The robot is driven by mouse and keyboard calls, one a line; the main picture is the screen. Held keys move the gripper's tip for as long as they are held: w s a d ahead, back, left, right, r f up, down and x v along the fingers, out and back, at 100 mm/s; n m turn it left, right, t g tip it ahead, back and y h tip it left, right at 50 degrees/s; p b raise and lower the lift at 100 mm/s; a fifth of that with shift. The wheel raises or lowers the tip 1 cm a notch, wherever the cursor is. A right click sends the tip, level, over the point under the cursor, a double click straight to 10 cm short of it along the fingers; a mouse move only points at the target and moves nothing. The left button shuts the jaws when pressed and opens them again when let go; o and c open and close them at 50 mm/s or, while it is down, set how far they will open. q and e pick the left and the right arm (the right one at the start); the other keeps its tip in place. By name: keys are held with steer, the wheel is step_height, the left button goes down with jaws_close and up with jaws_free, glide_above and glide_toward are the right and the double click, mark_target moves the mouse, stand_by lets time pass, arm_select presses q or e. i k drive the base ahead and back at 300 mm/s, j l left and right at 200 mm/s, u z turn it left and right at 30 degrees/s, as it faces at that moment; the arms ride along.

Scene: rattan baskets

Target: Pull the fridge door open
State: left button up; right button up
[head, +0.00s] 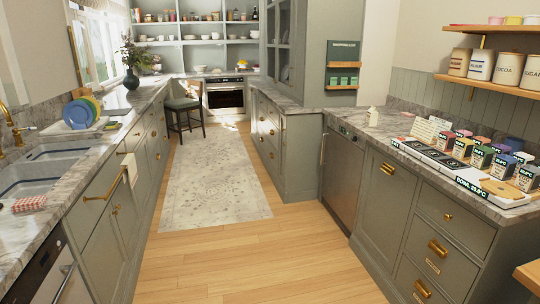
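Neither of my grippers shows in the head view. No full-height fridge is in view. A stainless steel appliance front (341,168) sits under the right counter, with a vertical handle (323,149) along its left edge. It looks closed, and I cannot tell whether it is the fridge. A dark-topped appliance front (42,283) is cut off at the lower left; its kind is unclear.
Wooden floor (260,265) is clear in front, with a pale rug (213,180) along the aisle. A chair (183,112) stands beyond, near an oven (226,94). A sink (45,170) is at left; boxes and trays (460,152) crowd the right counter.

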mark_target(343, 161)
steer(key=i+z, duration=0.15)
steer(key=i, duration=0.85)
steer(key=i+z, duration=0.1)
steer(key=i, duration=0.9)
steer(key=i+z, duration=0.2)
steer(key=i, duration=0.85)
steer(key=i+j+z, duration=0.2)
steer(key=i, duration=0.8)
